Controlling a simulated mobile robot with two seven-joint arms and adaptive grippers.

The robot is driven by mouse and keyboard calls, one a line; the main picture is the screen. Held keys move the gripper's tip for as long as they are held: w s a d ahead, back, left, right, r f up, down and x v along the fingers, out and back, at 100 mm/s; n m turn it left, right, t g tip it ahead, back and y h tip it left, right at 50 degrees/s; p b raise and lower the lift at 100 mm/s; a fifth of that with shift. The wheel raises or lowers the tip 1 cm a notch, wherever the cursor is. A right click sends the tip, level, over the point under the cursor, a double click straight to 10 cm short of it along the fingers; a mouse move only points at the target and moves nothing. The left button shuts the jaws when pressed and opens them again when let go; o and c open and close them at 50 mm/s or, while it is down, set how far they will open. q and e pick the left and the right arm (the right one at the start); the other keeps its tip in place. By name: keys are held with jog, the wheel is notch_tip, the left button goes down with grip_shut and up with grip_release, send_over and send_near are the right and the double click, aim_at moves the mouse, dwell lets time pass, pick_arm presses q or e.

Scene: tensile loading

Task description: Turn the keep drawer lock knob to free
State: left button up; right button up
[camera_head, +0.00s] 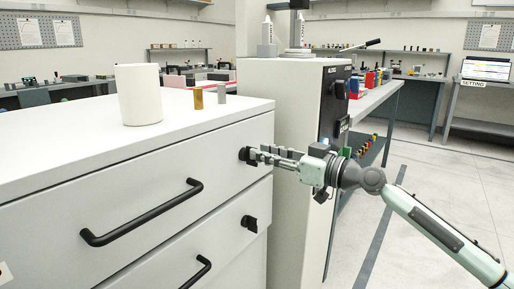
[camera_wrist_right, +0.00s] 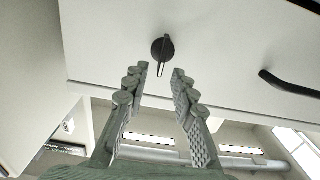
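A black lock knob (camera_head: 244,154) sits at the right end of the upper drawer front (camera_head: 225,165). A second black knob (camera_head: 249,223) is on the drawer below. I cannot read which drawer is the keep drawer. My right gripper (camera_head: 256,156) points at the upper knob, its fingertips close to it and partly covering it. In the right wrist view the gripper (camera_wrist_right: 160,71) is open and empty, with the round knob (camera_wrist_right: 162,47) just beyond the fingertips. The knob's pointer reaches between the tips; contact is not clear. My left gripper is not in view.
A black bar handle (camera_head: 145,215) spans the upper drawer front, left of the knob. A white cylinder (camera_head: 139,95) and two small blocks, gold (camera_head: 198,98) and grey (camera_head: 221,94), stand on the cabinet top. A grey machine cabinet (camera_head: 285,110) stands close behind the right gripper.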

jog(key=shift+x, duration=1.2)
grip_shut()
